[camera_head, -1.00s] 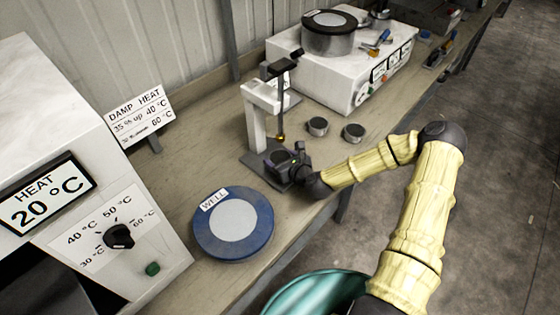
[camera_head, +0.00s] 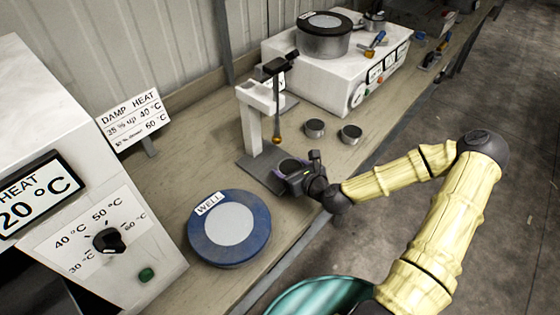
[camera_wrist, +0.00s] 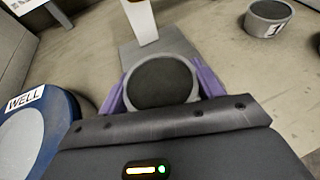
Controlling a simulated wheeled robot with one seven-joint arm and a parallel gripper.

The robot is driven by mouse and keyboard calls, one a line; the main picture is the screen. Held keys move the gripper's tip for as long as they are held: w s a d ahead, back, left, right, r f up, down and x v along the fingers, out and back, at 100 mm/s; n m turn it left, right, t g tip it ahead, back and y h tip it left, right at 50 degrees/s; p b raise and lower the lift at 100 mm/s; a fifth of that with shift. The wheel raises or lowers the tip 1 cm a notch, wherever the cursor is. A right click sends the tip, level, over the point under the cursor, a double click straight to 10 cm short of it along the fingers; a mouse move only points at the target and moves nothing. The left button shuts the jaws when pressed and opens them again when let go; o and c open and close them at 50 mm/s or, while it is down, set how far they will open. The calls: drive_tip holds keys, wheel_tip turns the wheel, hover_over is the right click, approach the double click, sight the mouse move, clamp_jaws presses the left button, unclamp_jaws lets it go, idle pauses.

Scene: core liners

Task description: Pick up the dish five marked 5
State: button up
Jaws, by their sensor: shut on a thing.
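A small round grey dish with a dark top (camera_wrist: 160,82) sits between the purple fingers of my gripper (camera_wrist: 162,92) in the wrist view. The fingers are shut on its sides. No number shows on the part of this dish that I can see. In the head view my gripper (camera_head: 298,175) holds the dish (camera_head: 290,166) at the front edge of the stand's grey base plate (camera_head: 257,172). I cannot tell how far it is above the plate.
The white stand (camera_head: 252,115) has a hanging probe (camera_head: 277,135). Two similar dishes (camera_head: 314,128) (camera_head: 350,134) stand to its right. A blue WELL disc (camera_head: 229,228) lies at front left. A white heat box (camera_head: 95,220) and a white instrument box (camera_head: 340,75) flank the bench.

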drive_tip(key=s, duration=0.1)
drive_tip(key=s+d, duration=0.1)
drive_tip(key=s+d+p, duration=0.1)
drive_tip(key=shift+s+r, duration=0.2)
drive_tip(key=shift+r, duration=0.05)
drive_tip(key=s+d+p, duration=0.1)
drive_tip(key=s+p, duration=0.1)
drive_tip(key=p, duration=0.1)
drive_tip(key=s+d+p, duration=0.1)
drive_tip(key=p, duration=0.2)
drive_tip(key=shift+s+r, duration=0.1)
drive_tip(key=shift+s, duration=0.25)
drive_tip(key=shift+s+d+f+p, duration=0.2)
drive_tip(key=shift+s+d+p, duration=0.45)
drive_tip(key=shift+s+p, duration=0.35)
drive_tip(key=shift+s+f, duration=0.1)
drive_tip(key=shift+f, duration=0.05)
